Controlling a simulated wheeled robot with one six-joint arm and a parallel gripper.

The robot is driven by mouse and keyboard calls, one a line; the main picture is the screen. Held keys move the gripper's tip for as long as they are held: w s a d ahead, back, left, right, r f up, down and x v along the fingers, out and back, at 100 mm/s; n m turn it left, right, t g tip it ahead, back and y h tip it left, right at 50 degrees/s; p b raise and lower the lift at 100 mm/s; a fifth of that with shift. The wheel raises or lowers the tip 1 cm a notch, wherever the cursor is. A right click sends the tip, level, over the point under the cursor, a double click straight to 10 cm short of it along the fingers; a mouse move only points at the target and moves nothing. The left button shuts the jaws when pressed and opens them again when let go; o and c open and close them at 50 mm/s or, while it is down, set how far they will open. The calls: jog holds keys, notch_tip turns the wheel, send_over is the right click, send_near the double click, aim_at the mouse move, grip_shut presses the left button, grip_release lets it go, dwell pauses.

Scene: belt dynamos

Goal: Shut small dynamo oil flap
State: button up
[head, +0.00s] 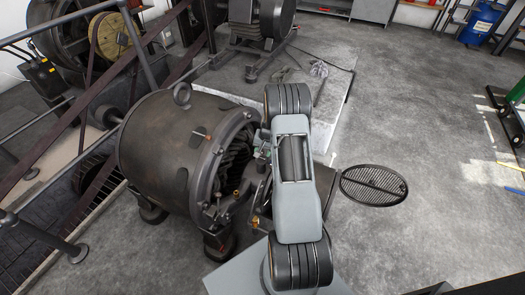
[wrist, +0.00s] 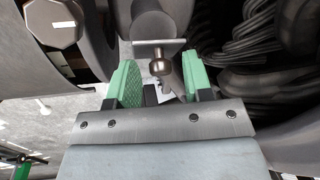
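The dark, drum-shaped dynamo (head: 165,145) stands left of centre in the head view, with its open end and black windings facing right. A flat dark panel (head: 258,192) juts from that end beside my arm; I cannot tell for certain whether it is the oil flap. My gripper is mostly hidden behind my arm in the head view. In the wrist view my gripper (wrist: 160,78) is open, its green pads apart and nothing clamped between them. A round metal knob (wrist: 157,68) under a small plate (wrist: 158,47) shows between the fingertips; contact is not visible.
Black windings (wrist: 245,40) lie close to the right finger in the wrist view, and a large bolt head (wrist: 55,22) is at upper left. A round slatted disc (head: 374,185) is right of my arm.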

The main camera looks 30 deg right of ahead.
aim_at(261, 157)
grip_shut()
